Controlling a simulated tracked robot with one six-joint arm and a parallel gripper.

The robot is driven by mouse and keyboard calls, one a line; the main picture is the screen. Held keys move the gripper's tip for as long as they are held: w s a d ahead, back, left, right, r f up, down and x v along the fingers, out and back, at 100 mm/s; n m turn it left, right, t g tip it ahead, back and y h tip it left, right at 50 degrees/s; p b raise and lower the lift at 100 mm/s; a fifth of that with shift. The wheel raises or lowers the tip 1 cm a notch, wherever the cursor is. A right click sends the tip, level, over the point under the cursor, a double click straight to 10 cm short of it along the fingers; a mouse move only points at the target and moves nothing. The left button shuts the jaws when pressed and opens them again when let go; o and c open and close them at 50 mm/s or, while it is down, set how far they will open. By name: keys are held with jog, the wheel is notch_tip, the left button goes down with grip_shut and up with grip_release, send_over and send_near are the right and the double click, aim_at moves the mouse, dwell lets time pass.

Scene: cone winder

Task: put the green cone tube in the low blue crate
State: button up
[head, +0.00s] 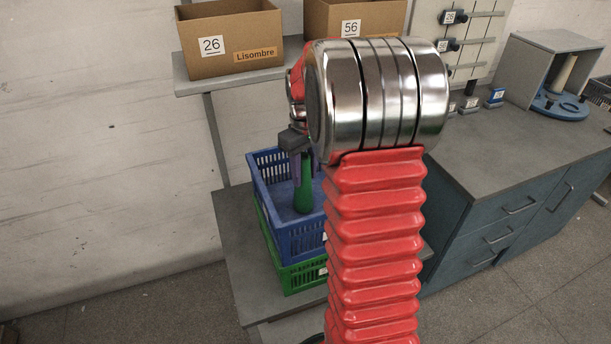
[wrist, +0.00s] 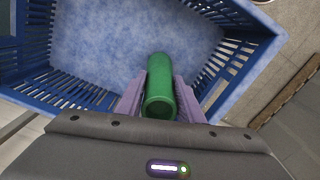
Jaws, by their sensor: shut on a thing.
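The green cone tube (head: 304,186) is upright between the fingers of my gripper (head: 297,160), which is shut on it. In the wrist view the tube (wrist: 159,90) sits between the two purple fingers of my gripper (wrist: 159,92). The low blue crate (head: 301,240) stands on top of a green crate, and the tube is over or within its opening. In the wrist view the blue crate (wrist: 38,45) surrounds the tube on the far side, and its light blue floor looks empty. I cannot tell whether the tube's lower end touches the floor.
The green crate (head: 298,279) rests on a grey low shelf (head: 236,240). Above are cardboard boxes, one marked 26 (head: 228,38) and one marked 56 (head: 335,18). A workbench (head: 500,140) with drawers stands at the right. My red arm hides part of the crates.

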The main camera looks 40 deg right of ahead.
aim_at(304, 157)
jog(key=shift+f, duration=0.75)
jog(key=o, duration=1.2)
jog(key=shift+r, duration=0.15)
notch_tip(304, 157, up, 11)
jog(key=shift+r, duration=0.4)
jog(key=shift+a, duration=0.1)
